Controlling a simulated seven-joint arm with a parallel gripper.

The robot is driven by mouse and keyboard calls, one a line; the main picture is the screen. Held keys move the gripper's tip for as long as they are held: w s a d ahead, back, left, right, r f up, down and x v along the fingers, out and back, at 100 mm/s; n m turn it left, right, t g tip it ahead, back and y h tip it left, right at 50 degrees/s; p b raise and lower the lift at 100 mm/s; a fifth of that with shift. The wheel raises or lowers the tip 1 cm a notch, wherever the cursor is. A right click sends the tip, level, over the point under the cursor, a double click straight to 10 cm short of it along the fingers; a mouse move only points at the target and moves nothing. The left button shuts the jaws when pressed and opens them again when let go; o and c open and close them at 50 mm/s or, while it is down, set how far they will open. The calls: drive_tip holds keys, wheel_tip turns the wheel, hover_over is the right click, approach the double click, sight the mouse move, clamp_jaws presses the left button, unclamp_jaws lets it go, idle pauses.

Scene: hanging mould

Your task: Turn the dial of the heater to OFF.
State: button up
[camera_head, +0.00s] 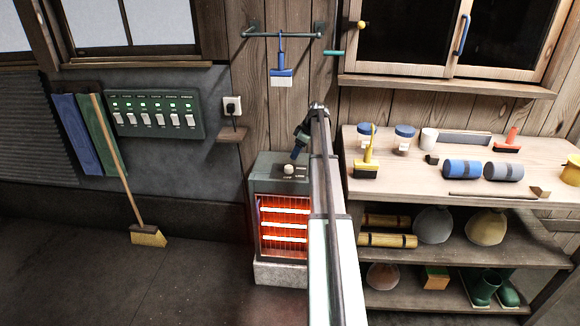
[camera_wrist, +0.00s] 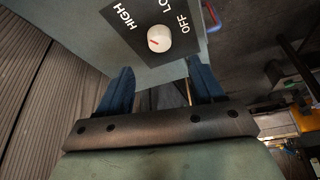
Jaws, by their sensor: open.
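The heater (camera_head: 262,172) stands on a pale block against the wall, its bars glowing orange. Its white round dial (camera_head: 288,170) is on the top face. In the wrist view the dial (camera_wrist: 160,38) sits on a dark plate marked HIGH, LOW (partly cut off) and OFF. A red mark on the dial lies toward its left side, on the HIGH side and away from OFF. My gripper (camera_wrist: 160,64) is open, its two blue fingers apart with nothing between them. The dial shows beyond the fingertips, apart from them. In the head view my gripper (camera_head: 299,150) is just above the heater's top.
My arm hides the heater's right side. A workbench (camera_head: 437,147) with jars, brushes and rolls stands to the right. A brush (camera_head: 281,75) hangs from a rail above. A switch panel (camera_head: 155,114) and broom (camera_head: 148,236) are to the left.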

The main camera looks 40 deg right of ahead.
sight(289, 167)
drive_tip(key=x, duration=0.9)
drive_tip(key=shift+f, duration=0.25)
drive_tip(key=shift+c, duration=0.5)
drive_tip(key=c, duration=0.9)
